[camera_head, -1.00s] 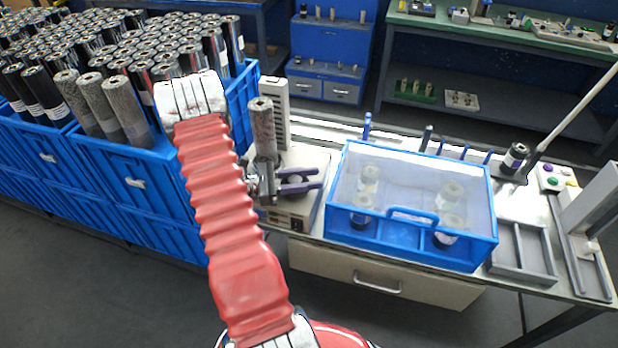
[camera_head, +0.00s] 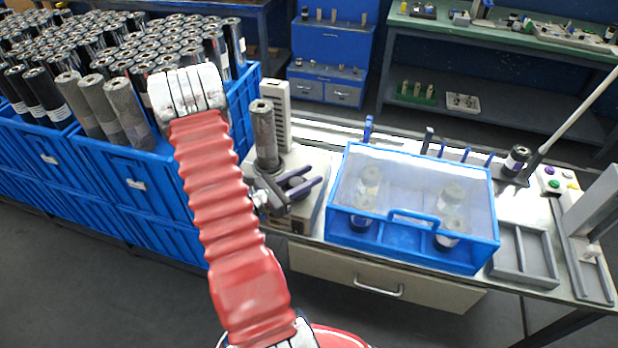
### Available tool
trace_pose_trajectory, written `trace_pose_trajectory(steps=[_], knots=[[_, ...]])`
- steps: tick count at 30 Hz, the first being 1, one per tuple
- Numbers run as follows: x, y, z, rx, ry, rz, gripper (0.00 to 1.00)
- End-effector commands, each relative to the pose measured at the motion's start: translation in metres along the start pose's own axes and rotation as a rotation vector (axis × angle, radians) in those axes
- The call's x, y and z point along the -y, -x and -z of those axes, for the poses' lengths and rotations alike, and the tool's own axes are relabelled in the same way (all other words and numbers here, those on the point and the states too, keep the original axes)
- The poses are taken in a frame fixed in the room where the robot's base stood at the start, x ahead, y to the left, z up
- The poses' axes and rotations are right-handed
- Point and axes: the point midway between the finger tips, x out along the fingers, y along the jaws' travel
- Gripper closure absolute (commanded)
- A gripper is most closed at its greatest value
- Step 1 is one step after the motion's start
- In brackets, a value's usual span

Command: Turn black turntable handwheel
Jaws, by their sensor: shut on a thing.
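The beige turntable machine (camera_head: 312,213) stands on the bench left of the blue case, with a dark grey roll (camera_head: 265,137) upright on it. The black handwheel (camera_head: 298,184) is on the machine's near side and is mostly hidden by my gripper. My gripper (camera_head: 314,175) is shut on the handwheel, with one dark finger on each side of it. The fingers point right and slightly up, tilted in the picture. My red arm covers the area left of the machine.
A blue case (camera_head: 472,257) with a clear lid stands close to the right. Blue crates (camera_head: 150,232) full of rolls stand at the left. A beige upright post (camera_head: 277,100) rises behind the roll. Grey trays (camera_head: 527,273) lie at the bench's right end.

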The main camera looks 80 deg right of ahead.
Motion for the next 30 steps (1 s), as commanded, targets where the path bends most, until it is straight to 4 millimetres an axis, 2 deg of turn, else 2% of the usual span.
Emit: trace_pose_trajectory(steps=[12,30], knots=[[-0.01,0.002,0.0,0.0,0.003,-0.29,0.89],[-0.021,0.007,0.0,0.0,0.001,-0.626,0.89]])
